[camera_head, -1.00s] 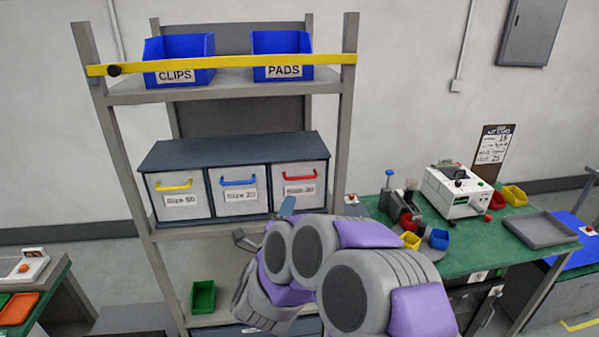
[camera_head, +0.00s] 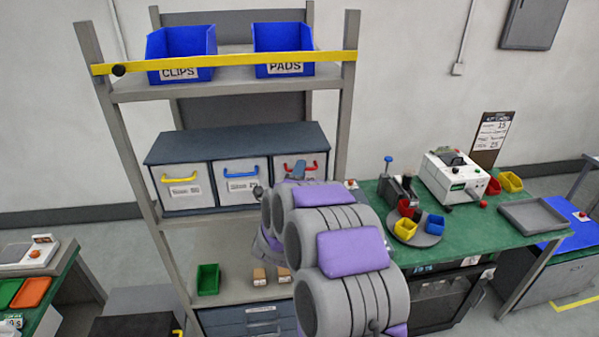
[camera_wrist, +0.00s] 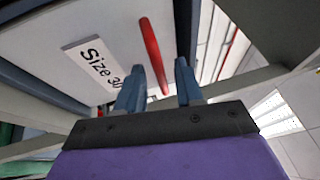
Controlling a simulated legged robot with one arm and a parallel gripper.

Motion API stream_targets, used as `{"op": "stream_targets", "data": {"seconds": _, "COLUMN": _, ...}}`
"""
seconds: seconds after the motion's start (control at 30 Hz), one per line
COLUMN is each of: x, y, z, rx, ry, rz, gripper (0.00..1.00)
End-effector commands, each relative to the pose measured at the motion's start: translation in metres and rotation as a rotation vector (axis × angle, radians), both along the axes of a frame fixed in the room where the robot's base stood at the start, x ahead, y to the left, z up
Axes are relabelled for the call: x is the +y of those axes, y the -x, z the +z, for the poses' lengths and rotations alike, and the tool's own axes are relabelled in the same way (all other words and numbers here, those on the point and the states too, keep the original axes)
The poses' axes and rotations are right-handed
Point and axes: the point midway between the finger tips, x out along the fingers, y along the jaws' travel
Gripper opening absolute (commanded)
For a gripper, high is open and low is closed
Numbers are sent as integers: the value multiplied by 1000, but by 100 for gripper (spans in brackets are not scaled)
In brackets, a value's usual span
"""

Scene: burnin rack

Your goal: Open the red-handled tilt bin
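The red-handled tilt bin (camera_head: 322,172) is the right one of three white-fronted bins in a dark cabinet on the rack's middle shelf. Its front looks shut. In the wrist view its white front (camera_wrist: 95,35) has a "Size 30" label (camera_wrist: 92,67) and a red bar handle (camera_wrist: 151,55), all tilted. My gripper (camera_wrist: 158,75) is open, with two blue-grey fingers. The handle's near end appears between the fingers; I cannot tell whether they touch it. In the head view my arm hides the bin's lower part and label.
Bins with yellow (camera_head: 180,178) and blue (camera_head: 240,173) handles sit to the left. A yellow bar (camera_head: 225,62) crosses the upper shelf in front of two blue bins. A green bin (camera_head: 208,279) and small boxes stand below. A green workbench (camera_head: 465,228) is at right.

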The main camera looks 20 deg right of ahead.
Motion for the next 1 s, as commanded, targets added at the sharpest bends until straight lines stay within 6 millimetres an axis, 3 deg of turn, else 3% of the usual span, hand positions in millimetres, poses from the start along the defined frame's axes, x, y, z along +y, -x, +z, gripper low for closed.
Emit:
{"op": "stream_targets", "data": {"seconds": 0.17, "x": 0, "y": 0, "z": -1, "rx": 1, "ry": -1, "rz": 0, "gripper": 36}}
{"op": "stream_targets", "data": {"seconds": 0.53, "x": 0, "y": 0, "z": -1, "rx": 2, "ry": -1, "rz": 0, "gripper": 1}}
{"op": "stream_targets", "data": {"seconds": 1.0, "x": 0, "y": -1, "z": -3, "rx": 5, "ry": -2, "rz": 0, "gripper": 0}}
